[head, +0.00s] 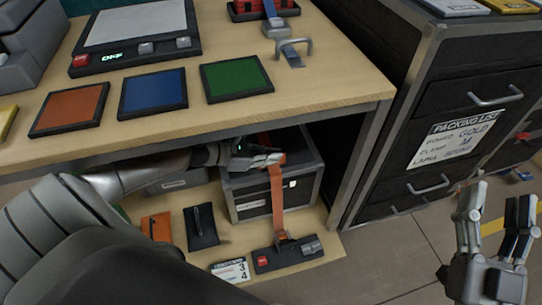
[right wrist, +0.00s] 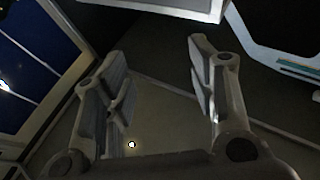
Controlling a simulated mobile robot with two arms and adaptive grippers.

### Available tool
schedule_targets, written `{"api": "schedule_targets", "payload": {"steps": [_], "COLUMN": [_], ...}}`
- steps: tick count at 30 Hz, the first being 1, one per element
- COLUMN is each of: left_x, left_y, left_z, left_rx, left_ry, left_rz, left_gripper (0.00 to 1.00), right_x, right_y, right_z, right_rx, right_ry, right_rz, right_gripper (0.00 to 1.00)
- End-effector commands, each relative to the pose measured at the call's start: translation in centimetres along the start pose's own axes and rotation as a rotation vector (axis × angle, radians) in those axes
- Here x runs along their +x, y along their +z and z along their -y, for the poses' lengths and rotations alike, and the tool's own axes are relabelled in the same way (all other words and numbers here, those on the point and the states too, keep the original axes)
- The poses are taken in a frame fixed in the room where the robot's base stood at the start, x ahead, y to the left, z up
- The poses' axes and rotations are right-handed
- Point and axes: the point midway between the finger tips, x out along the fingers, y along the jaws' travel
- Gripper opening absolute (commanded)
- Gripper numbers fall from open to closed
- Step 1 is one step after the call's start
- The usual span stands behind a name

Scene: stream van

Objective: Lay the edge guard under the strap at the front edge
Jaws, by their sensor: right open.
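An orange strap (head: 278,200) runs over the front edge of a black case (head: 249,204) on the low shelf. It hangs down to a dark base (head: 287,254) with a red button. My left gripper (head: 272,160) reaches in under the tabletop from the left, its fingers at the case's top front edge beside the strap. A small pale and orange piece shows at its fingertips; I cannot tell whether it is the edge guard or whether the fingers grip it. My right gripper (head: 494,213) is open and empty at the right, away from the case; its spread fingers also show in the right wrist view (right wrist: 160,85).
The wooden tabletop (head: 150,142) overhangs the shelf, with its leg right of the case. An orange plate (head: 157,229), a dark plate (head: 201,227) and a white card (head: 230,270) lie on the shelf. A black drawer cabinet (head: 447,130) stands at right, beside open floor.

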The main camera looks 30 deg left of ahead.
Motion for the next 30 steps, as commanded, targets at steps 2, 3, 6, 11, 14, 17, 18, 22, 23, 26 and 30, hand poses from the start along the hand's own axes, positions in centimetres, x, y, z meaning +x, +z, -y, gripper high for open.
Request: {"api": "schedule_targets", "payload": {"steps": [2, 3, 6, 11, 14, 17, 18, 22, 23, 26, 30], "left_x": [0.04, 0.05, 0.07, 0.08, 0.08, 0.08, 0.08, 0.08, 0.08, 0.06, -0.02], "left_y": [-0.06, -0.09, -0.15, -0.19, -0.19, -0.2, -0.2, -0.2, -0.19, -0.15, 0.06], "left_z": [-0.02, -0.02, -0.02, -0.02, -0.01, -0.01, -0.01, -0.01, -0.01, -0.01, -0.02], "left_rx": [0.0, 0.0, 0.0, 0.0, 0.0, 0.0, 0.0, 0.0, 0.0, 0.0, 0.0], "left_ry": [0.0, 0.0, 0.0, 0.0, 0.0, 0.0, 0.0, 0.0, 0.0, 0.0, 0.0], "left_rz": [0.0, 0.0, 0.0, 0.0, 0.0, 0.0, 0.0, 0.0, 0.0, 0.0, 0.0], "left_gripper": [0.0, 0.0, 0.0, 0.1, 0.23, 0.27, 0.27, 0.27, 0.27, 0.27, 0.27], "right_x": [0.0, -0.01, -0.03, -0.04, -0.03, -0.02, -0.02, -0.02, -0.01, 0.02, 0.12], "right_y": [-0.17, -0.26, -0.54, -0.94, -0.97, -0.96, -0.95, -0.9, -0.89, -0.86, -0.45], "right_z": [0.04, 0.06, 0.1, 0.17, 0.18, 0.19, 0.19, 0.19, 0.19, 0.18, 0.07], "right_rx": [0.001, 0.001, 0.002, 0.003, 0.004, 0.004, 0.004, 0.004, 0.004, 0.004, 0.001], "right_ry": [-0.001, -0.001, -0.002, -0.003, -0.003, -0.003, -0.003, -0.003, -0.003, -0.003, -0.001], "right_rz": [-0.012, -0.017, -0.034, -0.054, -0.055, -0.055, -0.054, -0.052, -0.052, -0.048, -0.018], "right_gripper": [0.52, 0.52, 0.52, 0.52, 0.52, 0.52, 0.52, 0.52, 0.52, 0.52, 0.52]}}
